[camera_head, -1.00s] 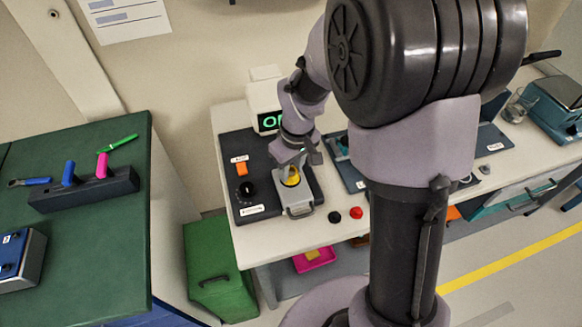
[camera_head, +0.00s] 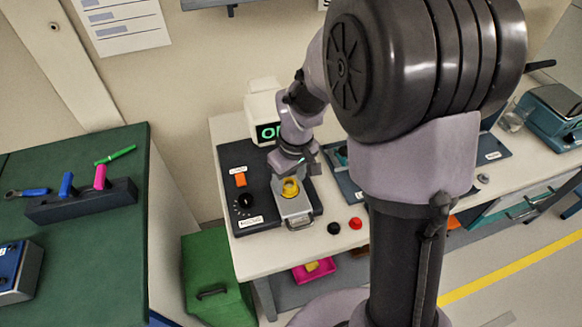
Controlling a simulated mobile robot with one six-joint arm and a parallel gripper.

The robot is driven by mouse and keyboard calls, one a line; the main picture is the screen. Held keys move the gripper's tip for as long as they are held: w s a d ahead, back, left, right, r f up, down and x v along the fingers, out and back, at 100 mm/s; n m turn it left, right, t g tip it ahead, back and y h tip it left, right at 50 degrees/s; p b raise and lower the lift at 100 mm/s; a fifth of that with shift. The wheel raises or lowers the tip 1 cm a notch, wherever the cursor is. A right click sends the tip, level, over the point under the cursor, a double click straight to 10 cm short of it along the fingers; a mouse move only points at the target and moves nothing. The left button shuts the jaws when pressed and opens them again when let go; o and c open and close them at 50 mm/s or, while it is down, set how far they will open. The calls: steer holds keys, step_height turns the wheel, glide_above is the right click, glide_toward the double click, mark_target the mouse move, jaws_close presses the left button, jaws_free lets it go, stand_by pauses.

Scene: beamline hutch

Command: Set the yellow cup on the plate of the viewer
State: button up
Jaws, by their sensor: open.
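The yellow cup (camera_head: 290,188) is small and round and stands on the light grey plate (camera_head: 296,209) of the viewer (camera_head: 254,209), a dark box on the white bench. My gripper (camera_head: 291,171) is just above and behind the cup and hides part of it. Its jaws are open; the fingertips are small and hard to make out at this distance. I cannot tell whether a finger touches the cup.
The viewer has an orange switch (camera_head: 241,179), a black knob (camera_head: 245,200) and a lit screen (camera_head: 269,131) behind it. A black cap (camera_head: 334,228) and a red cap (camera_head: 355,223) lie to the right on the bench. A green bench (camera_head: 90,245) stands at the left.

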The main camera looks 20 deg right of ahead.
step_height(320, 180, up, 17)
steer(key=s+p, duration=0.2)
steer(key=p, duration=0.4)
steer(key=s+a+r+m+t+b, duration=0.1)
steer(key=s+a+m+t+b, duration=0.1)
steer(key=s, duration=0.6)
steer(key=s+a+m+t+y+b, duration=0.1)
steer(key=s+a+m+t+b, duration=0.1)
steer(key=s+m+b, duration=0.2)
steer(key=s+m, duration=0.2)
steer(key=s, duration=0.2)
steer(key=shift+s+r+m+t, duration=0.3)
steer(key=shift+s+r+m, duration=0.05)
steer(key=shift+s+m, duration=0.05)
